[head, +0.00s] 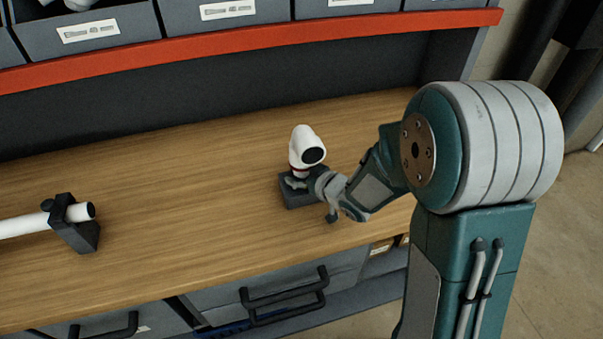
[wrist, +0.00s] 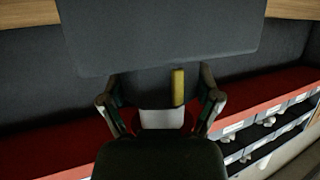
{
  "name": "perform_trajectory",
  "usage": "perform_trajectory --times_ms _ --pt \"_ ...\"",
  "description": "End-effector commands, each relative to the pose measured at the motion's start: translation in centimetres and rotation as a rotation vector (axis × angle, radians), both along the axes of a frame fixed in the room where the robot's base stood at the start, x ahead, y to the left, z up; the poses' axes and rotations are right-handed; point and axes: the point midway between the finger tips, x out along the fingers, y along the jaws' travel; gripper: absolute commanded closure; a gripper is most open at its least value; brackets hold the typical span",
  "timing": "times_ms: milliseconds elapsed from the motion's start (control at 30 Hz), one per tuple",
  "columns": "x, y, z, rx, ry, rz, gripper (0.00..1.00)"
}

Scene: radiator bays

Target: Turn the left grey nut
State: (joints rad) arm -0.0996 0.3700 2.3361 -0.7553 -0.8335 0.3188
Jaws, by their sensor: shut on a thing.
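A white elbow fitting (head: 304,145) with a dark round opening and a red band stands on a dark block (head: 300,199) on the bench. My gripper (head: 297,180) is at its lower end, just above the block. In the wrist view the picture is upside down, and my gripper (wrist: 161,98) has one finger on each side of a dark grey nut (wrist: 148,88) with a yellow stripe. It is shut on this nut. White pipe and a little red show beside the nut. The block (wrist: 160,35) fills the top of the wrist view. My gripper hides the nut in the head view.
A white pipe (head: 22,224) lies in a dark clamp (head: 77,226) at the left of the wooden bench (head: 190,225). A red shelf edge (head: 230,48) with grey labelled bins (head: 85,32) runs above the back. Drawers with dark handles (head: 285,297) are below the front edge. The bench between is clear.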

Motion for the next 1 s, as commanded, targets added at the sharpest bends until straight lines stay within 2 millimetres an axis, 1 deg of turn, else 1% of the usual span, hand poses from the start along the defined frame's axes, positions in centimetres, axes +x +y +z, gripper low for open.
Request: perform_trajectory --times_ms 167,367,667,1000 --pt "0.07 -0.1 -0.06 -0.002 -0.001 0.042 0.66" --pt "0.12 -0.14 -0.07 -0.002 0.0 0.147 0.66" --pt "0.17 -0.14 -0.1 -0.002 0.0 0.388 0.66" --pt "0.18 -0.12 -0.13 -0.003 0.001 0.713 0.66"
